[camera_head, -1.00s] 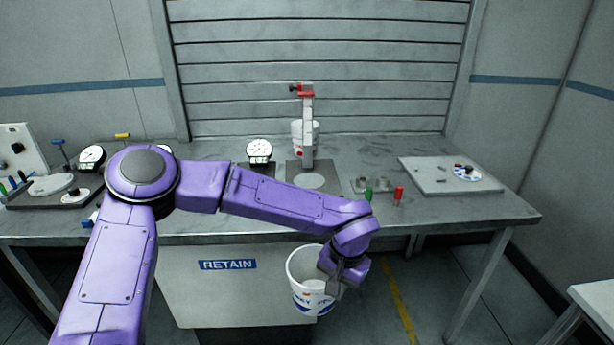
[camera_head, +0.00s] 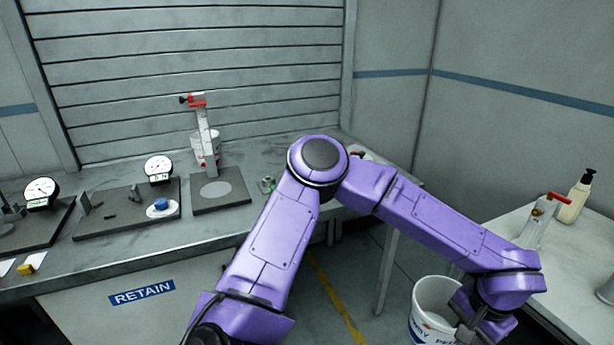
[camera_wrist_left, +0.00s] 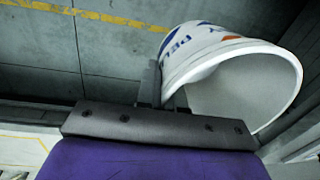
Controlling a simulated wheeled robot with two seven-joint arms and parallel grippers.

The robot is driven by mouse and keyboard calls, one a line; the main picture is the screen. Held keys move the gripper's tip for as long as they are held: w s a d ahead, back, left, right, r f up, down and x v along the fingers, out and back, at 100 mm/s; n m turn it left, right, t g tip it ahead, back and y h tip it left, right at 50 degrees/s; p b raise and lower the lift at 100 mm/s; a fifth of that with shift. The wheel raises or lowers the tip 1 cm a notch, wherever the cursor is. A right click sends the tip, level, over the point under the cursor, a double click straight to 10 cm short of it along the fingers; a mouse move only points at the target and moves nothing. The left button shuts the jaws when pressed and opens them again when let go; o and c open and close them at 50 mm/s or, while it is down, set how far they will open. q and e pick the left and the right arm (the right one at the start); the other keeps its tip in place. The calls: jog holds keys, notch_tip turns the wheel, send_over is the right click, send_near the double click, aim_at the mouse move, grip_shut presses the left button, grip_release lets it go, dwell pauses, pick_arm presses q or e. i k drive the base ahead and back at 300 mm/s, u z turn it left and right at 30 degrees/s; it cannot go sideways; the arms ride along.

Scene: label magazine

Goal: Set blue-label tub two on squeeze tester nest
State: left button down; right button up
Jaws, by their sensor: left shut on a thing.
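A white tub (camera_head: 432,306) with blue lettering and a touch of orange hangs at the lower right in the head view, open end up and apparently empty. My left gripper (camera_head: 463,322) is shut on its wall at the right side. The tub also shows large and tilted in the left wrist view (camera_wrist_left: 232,82). I cannot read a number on it. A stand with a red clamp head (camera_head: 203,125) rises from a dark plate with a pale round disc (camera_head: 216,189) on the bench. Another white tub (camera_head: 199,150) stands behind that stand. My right gripper is out of view.
A side table (camera_head: 585,255) at right bears a pump bottle (camera_head: 576,198) and a red-handled device (camera_head: 545,222), close to my arm. Gauges (camera_head: 158,168) and plates crowd the bench's left. A RETAIN label (camera_head: 142,292) is on the front below. Floor lies under the tub.

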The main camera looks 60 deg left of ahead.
aim_at(114, 207)
jog(key=k, duration=1.85)
jog(key=u, duration=1.85)
jog(key=i, duration=0.35)
